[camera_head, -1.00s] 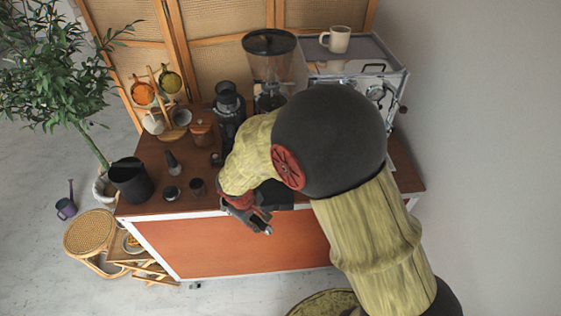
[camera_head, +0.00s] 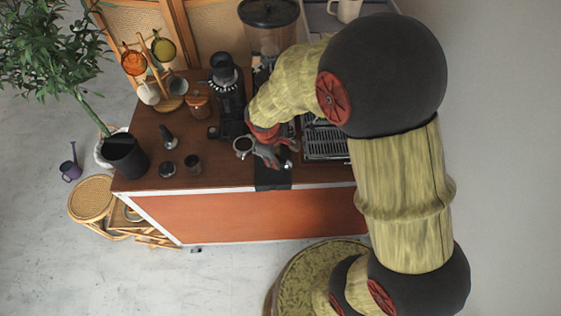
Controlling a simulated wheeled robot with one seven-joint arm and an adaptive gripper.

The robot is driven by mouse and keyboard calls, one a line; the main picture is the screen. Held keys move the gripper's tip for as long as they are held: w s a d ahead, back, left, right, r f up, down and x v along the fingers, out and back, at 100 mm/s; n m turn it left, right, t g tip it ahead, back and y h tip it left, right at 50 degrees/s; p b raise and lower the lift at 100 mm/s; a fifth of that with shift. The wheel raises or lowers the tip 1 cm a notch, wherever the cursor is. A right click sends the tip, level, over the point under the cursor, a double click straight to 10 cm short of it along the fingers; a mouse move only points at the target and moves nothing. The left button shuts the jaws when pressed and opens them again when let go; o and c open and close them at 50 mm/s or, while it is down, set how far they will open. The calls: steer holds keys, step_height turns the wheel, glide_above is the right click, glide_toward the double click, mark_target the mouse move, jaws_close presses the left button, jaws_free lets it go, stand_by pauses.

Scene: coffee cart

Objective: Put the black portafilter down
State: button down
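A round metal-rimmed basket with a dark inside, which looks like the head of the black portafilter (camera_head: 243,146), is over the cart's wooden top. It is right beside my gripper (camera_head: 273,156), on its left. My gripper is low over the front part of the cart, around the back of a black mat (camera_head: 272,179). A small silvery end shows at the gripper's right. The portafilter's handle is hidden or blends with the dark fingers, so I cannot tell whether they are closed on it or whether it rests on the cart.
A black grinder (camera_head: 226,88) stands just behind and left of the gripper. The espresso machine's drip grate (camera_head: 325,141) is to the right. Bare wood (camera_head: 215,180) lies front left.

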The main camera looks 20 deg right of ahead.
steer(key=w+d+f, duration=0.1)
steer(key=f, duration=0.2)
steer(key=w+d+f, duration=0.1)
steer(key=shift+w+d+f, duration=0.3)
steer(key=shift+f, duration=0.1)
steer(key=shift+w+d+f+b, duration=0.15)
steer(key=shift+f+b, duration=0.4)
steer(key=shift+f, duration=1.1)
steer(key=shift+f, duration=0.2)
steer(key=c, duration=1.7)
jaws_free()
steer(key=shift+o, duration=0.7)
steer(key=shift+r, duration=0.15)
